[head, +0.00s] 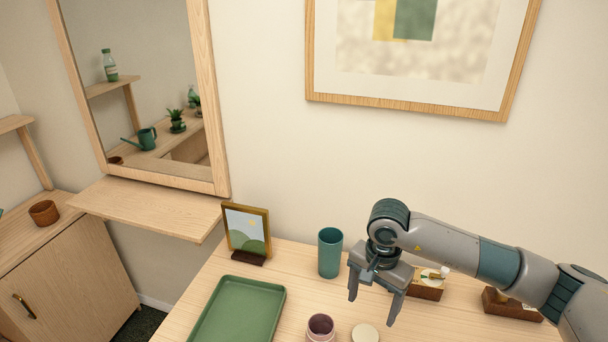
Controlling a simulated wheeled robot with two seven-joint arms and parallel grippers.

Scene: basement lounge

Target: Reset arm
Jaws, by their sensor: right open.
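My right gripper (374,306) is in the head view, its arm coming in from the right. Its two fingers point down and stand apart, with nothing between them. It hangs over the wooden table (290,294), just right of a teal cup (330,252). My left gripper is not in view.
A green tray (238,312) lies at the table's left. A small framed picture (246,232) stands behind it. A dark pinkish jar (320,328) and a pale round lid (365,334) are at the front. Wooden holders (427,290) sit partly behind my right arm.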

